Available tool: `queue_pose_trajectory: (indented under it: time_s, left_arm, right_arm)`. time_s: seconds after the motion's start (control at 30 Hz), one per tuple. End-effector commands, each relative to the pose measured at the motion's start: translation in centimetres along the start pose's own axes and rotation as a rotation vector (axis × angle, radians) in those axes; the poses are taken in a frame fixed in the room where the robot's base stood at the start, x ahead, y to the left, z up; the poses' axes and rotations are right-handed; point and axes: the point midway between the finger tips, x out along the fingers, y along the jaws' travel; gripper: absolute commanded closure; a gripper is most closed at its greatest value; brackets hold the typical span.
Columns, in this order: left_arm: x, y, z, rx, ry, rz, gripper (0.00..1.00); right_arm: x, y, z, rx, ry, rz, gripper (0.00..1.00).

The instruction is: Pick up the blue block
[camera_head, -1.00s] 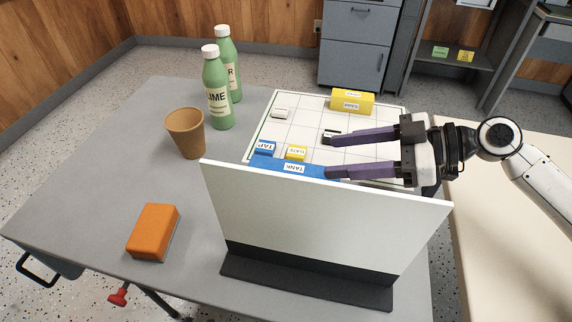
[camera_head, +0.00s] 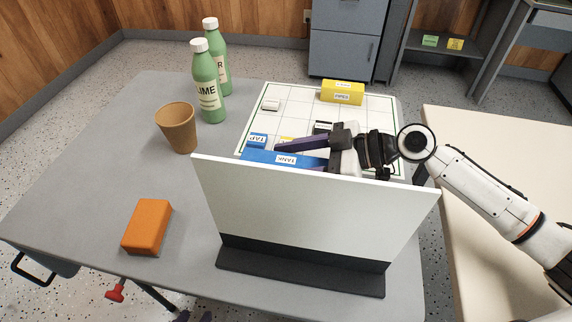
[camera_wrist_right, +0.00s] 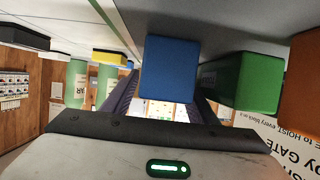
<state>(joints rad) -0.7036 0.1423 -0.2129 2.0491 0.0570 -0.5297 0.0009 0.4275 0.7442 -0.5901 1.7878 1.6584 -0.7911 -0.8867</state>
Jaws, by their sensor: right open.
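A long blue block marked TANK (camera_head: 262,156) lies on the white gridded board, its near side partly hidden by the upright white panel. A smaller blue block marked TAP (camera_head: 257,140) sits just behind it. My right gripper (camera_head: 300,154) is open, with its far finger just behind the TANK block and its near finger mostly hidden. In the right wrist view a blue block (camera_wrist_right: 170,65) appears ahead, in line with the gap between the fingers (camera_wrist_right: 165,105); contact cannot be told. My left gripper is not in view.
The white panel (camera_head: 310,215) stands in front of the board (camera_head: 375,105). The wrist view shows a green block (camera_wrist_right: 243,80) beside the blue one. A yellow block (camera_head: 342,92), bottles (camera_head: 208,85), a cup (camera_head: 178,128) and an orange block (camera_head: 147,226) stand around.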

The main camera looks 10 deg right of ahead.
Motion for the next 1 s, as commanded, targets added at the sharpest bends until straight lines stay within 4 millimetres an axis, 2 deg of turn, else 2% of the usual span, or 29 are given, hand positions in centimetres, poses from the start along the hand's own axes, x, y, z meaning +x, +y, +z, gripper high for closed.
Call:
queue_pose_trajectory:
  time_s: [0.1, 0.13, 0.4, 0.7, 0.77, 1.0]
  left_arm:
    - [0.0, 0.0, 0.0, 0.000, 0.000, 0.000, 0.69]
    - [0.0, 0.0, 0.0, 0.000, 0.000, 0.000, 0.69]
    - [0.0, 0.0, 0.0, 0.000, 0.000, 0.000, 0.69]
    - [-0.1, 0.0, -0.1, 0.000, 0.000, 0.000, 0.69]
    - [-0.2, 0.0, -0.2, 0.000, 0.000, 0.000, 0.69]
    - [-0.6, 0.1, -0.7, 0.001, 0.000, -0.001, 0.69]
  right_arm:
    - [0.0, 0.0, 0.0, 0.000, 0.000, 0.001, 0.47]
    - [0.0, 0.0, 0.0, 0.000, 0.000, 0.001, 0.50]
    - [-0.1, 0.0, 0.0, 0.000, 0.000, 0.001, 0.96]
    - [-0.3, 0.1, -0.7, -0.002, 0.003, 0.002, 0.96]
    - [-0.6, 0.1, -1.4, -0.004, 0.004, 0.003, 0.96]
    - [-2.5, 0.1, -5.9, -0.006, 0.004, 0.002, 0.96]
